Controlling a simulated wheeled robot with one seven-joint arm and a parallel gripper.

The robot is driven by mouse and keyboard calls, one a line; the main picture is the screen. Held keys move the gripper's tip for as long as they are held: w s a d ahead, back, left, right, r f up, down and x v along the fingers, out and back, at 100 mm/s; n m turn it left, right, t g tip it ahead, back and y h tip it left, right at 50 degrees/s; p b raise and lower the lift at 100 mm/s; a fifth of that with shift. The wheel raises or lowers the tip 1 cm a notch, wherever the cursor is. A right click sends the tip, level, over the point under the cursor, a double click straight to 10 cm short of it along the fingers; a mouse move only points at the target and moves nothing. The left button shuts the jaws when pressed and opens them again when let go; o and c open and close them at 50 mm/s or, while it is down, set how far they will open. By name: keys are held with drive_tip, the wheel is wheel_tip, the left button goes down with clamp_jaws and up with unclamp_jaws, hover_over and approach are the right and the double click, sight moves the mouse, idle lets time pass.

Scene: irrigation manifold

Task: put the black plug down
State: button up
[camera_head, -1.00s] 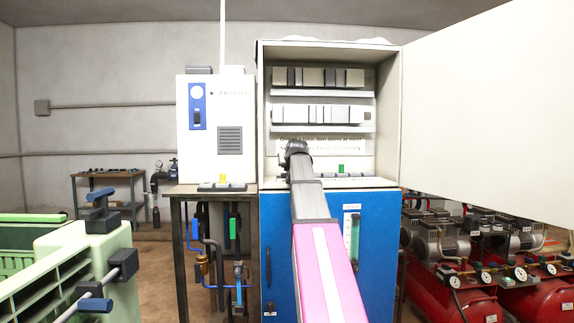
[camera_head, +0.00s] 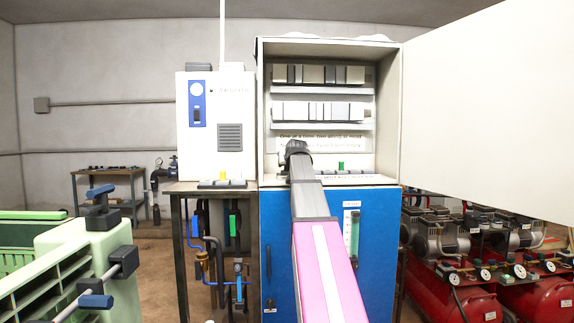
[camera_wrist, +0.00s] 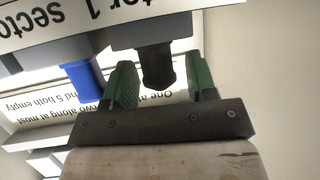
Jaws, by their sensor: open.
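The black plug (camera_wrist: 158,68) shows in the wrist view, between my gripper's two green fingers. It joins a dark grey block beside a white labelled strip (camera_wrist: 90,22); this view looks upside down. A blue plug (camera_wrist: 82,82) sits on a neighbouring block to the left. In the head view my arm reaches into the open cabinet (camera_head: 263,110), and its dark wrist hides the fingers and black plug.
A green piece (camera_head: 341,166) stands on the cabinet's lower ledge, right of my wrist. A yellow piece (camera_head: 223,174) sits on a strip on the left bench. The open cabinet door (camera_head: 480,110) blocks the right side.

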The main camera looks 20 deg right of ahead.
drive_tip(key=shift+r, duration=0.4)
drive_tip(key=v, duration=1.2)
drive_tip(key=shift+r, duration=0.1)
